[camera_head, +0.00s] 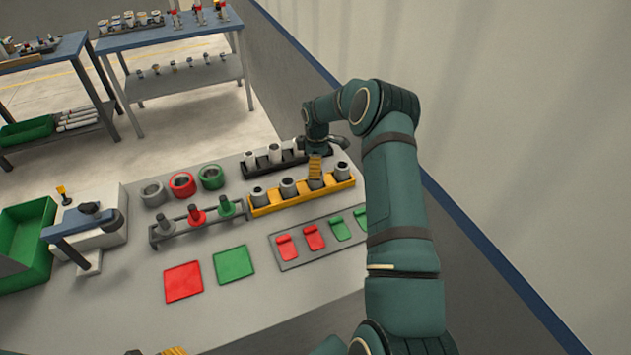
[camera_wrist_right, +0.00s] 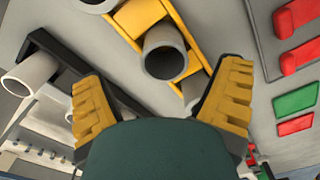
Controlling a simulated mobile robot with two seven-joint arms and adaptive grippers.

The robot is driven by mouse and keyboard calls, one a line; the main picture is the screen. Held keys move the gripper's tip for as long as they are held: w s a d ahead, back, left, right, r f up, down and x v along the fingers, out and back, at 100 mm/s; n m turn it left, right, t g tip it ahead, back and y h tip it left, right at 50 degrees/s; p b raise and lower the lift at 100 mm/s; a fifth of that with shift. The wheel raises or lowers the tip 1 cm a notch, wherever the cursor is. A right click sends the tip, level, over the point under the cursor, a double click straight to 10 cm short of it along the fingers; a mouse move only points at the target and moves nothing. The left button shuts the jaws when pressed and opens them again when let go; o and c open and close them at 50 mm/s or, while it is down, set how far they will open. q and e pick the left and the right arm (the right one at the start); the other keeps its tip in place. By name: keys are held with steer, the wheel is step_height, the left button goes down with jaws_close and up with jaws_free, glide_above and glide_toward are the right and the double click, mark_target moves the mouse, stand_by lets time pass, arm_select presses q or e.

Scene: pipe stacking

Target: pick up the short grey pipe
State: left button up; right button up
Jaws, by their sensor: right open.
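Several short grey pipes, one of them a short grey pipe (camera_head: 288,188), stand upright in a yellow rack (camera_head: 290,206) on the table. My right gripper (camera_head: 315,166) is over the right half of this rack, with a yellow-padded finger in front of a pipe there. In the right wrist view, my right gripper (camera_wrist_right: 165,105) is open, its fingers wide apart and empty. A grey pipe (camera_wrist_right: 166,50) shows its open end ahead of the gap between them, not gripped. The yellow rack (camera_wrist_right: 200,45) runs behind it. Only yellow and dark bits of my left gripper (camera_head: 172,351) show at the bottom edge.
A black rack (camera_head: 276,165) with white pipes stands just behind the yellow one. Grey, red and green rings (camera_head: 182,184) and a peg stand (camera_head: 197,226) lie to the left. A tray (camera_head: 316,245) with red and green pieces is in front. A wall rises at right.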

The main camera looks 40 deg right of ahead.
mark_target(316, 181)
steer(key=shift+s+f, duration=0.15)
steer(key=shift+f, duration=1.2)
steer(key=shift+s+f, duration=0.1)
steer(key=shift+f, duration=1.25)
steer(key=c, duration=1.3)
